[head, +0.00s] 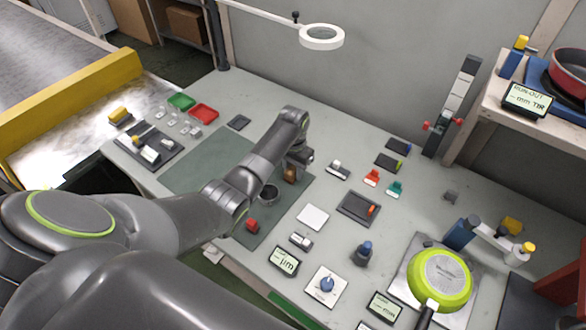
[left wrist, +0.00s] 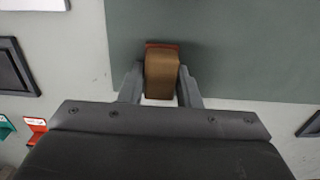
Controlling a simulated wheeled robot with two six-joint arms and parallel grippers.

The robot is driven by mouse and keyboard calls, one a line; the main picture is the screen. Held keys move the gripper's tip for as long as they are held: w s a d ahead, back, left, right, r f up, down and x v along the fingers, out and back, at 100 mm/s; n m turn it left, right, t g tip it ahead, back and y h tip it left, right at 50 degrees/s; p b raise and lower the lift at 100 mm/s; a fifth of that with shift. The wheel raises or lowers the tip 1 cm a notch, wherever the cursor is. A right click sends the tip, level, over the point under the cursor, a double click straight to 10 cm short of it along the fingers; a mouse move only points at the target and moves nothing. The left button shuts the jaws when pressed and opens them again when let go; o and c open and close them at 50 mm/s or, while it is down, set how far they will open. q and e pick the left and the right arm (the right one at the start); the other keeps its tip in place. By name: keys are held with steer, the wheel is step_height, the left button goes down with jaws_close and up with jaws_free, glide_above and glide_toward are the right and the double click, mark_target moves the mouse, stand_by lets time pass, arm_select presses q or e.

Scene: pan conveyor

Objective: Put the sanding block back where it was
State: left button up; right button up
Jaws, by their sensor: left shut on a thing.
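The brown sanding block (head: 290,174) is between the fingers of my left gripper (head: 296,166), near the right edge of the dark green mat (head: 197,160). In the left wrist view the sanding block (left wrist: 161,76) sits between both fingertips (left wrist: 161,84), with a reddish strip along its far end. The gripper is shut on it. The block is over the mat near its border with the grey bench; I cannot tell whether it touches the mat. My right gripper is not in view.
A dark tray (head: 359,208), a white square (head: 313,217) and small red and teal parts lie to the right. A ring lamp (head: 321,37) hangs above. The mat's left part is clear.

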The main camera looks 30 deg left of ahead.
mark_target(293, 168)
arm_select(q)
steer(key=shift+f, duration=0.15)
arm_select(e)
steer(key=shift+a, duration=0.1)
arm_select(q)
steer(key=o, duration=1)
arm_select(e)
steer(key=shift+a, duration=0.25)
arm_select(q)
step_height(293, 168, up, 12)
steer(key=shift+r+b, duration=0.15)
steer(key=shift+b, duration=0.55)
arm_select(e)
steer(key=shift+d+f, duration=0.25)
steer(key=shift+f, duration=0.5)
